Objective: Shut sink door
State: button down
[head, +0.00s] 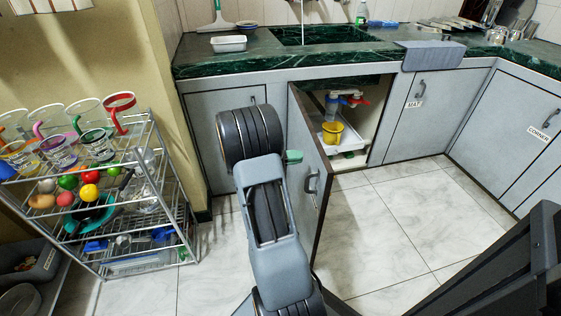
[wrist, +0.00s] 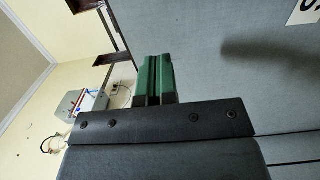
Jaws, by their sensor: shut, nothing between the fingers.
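The sink door (head: 303,207) stands open under the sink, swung out toward me from its left side. Its grey outer face and a dark handle (head: 312,181) near its free edge show in the head view. My gripper (head: 293,157) is shut and empty, with its green fingertips close to the door's outer face, left of it. I cannot tell whether they touch. In the wrist view the shut green fingers (wrist: 154,78) are beside a large grey panel (wrist: 230,75) with part of a white label. My arm hides part of the door's lower left.
Inside the open cabinet are a yellow cup (head: 332,131) and pipes with a red valve (head: 357,101). A wire rack (head: 150,215) with mugs and balls stands at left. Floor (head: 400,220) right of the door is clear. The sink (head: 330,36) is above.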

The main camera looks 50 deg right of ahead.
aim_at(314, 155)
jog(key=shift+b+x, duration=0.4)
jog(key=shift+x, duration=1.35)
